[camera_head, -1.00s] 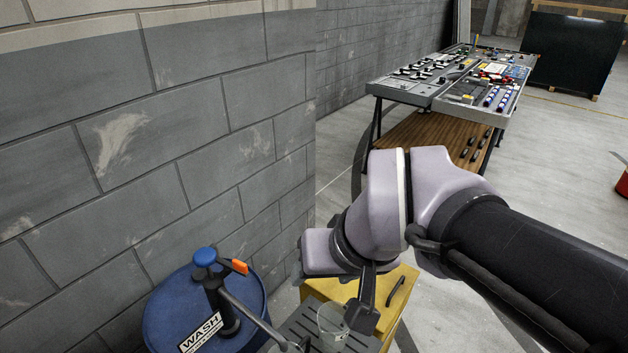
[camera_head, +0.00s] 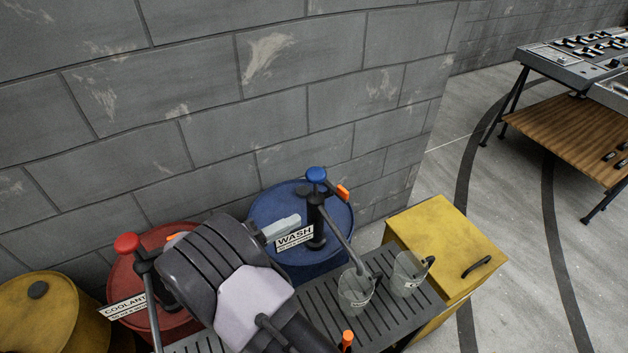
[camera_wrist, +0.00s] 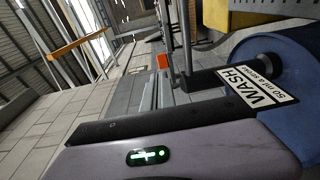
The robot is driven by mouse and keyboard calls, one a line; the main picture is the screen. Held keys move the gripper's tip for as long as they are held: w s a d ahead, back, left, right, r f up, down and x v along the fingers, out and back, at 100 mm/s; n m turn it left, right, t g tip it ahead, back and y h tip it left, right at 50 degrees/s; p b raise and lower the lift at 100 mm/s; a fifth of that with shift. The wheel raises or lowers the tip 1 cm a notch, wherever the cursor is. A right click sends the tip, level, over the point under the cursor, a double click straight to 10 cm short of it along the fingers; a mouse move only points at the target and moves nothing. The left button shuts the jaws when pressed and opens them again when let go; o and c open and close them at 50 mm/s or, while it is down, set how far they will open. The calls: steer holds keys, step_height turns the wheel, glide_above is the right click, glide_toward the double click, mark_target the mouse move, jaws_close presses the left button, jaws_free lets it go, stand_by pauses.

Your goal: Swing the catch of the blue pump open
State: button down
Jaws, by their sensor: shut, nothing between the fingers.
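The blue pump (camera_head: 316,215) stands on a blue drum (camera_head: 340,225), with a blue knob, a dark column and a WASH sign. Its orange catch (camera_head: 342,191) sticks out to the right just below the knob. In the wrist view the orange catch (camera_wrist: 163,62) shows near the middle, left of the WASH sign (camera_wrist: 258,88). My gripper (camera_head: 285,228) is shut and empty, left of the pump column near the sign, apart from the catch. My wrist hides part of the drums.
A red drum with a COOLANT pump (camera_head: 128,244) and a yellow drum (camera_head: 45,315) stand left. A yellow cabinet (camera_head: 450,235) is at the right. The block wall (camera_head: 210,120) stands close behind.

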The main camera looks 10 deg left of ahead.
mark_target(342, 193)
steer(key=shift+t, duration=0.4)
steer(key=b+x, duration=0.1)
steer(key=x, duration=0.3)
steer(key=b+x, duration=0.1)
steer(key=x, duration=0.3)
steer(key=b+x, duration=0.1)
steer(key=x, duration=0.3)
steer(key=shift+w+f, duration=0.25)
steer(key=shift+f, duration=0.15)
steer(key=shift+w+d+r, duration=0.1)
steer(key=shift+w+d, duration=0.25)
steer(key=shift+w, duration=0.1)
